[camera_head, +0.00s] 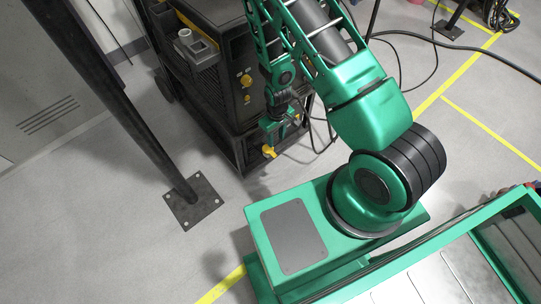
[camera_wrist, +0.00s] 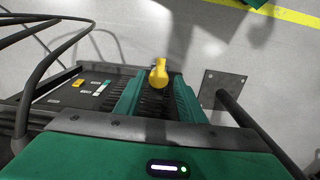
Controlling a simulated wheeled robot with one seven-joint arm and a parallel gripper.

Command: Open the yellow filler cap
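The yellow filler cap (camera_head: 268,151) shows low on the side of the black machine, just below my gripper (camera_head: 277,133) in the head view. In the wrist view the yellow cap (camera_wrist: 158,73) has a rounded end and an upright narrow part. It lies at the far end of my gripper (camera_wrist: 158,90), in line with the space between the two green fingers. The fingers stand on either side with dark ribbed parts between them. I cannot tell whether they touch the cap. The cap's mount is hidden.
The black machine (camera_head: 212,85) carries two other yellow knobs (camera_head: 246,80) on its face. A dark post with a square floor plate (camera_head: 193,201) stands to the left. Cables (camera_head: 400,75) hang behind my arm. Grey floor is open between post and machine.

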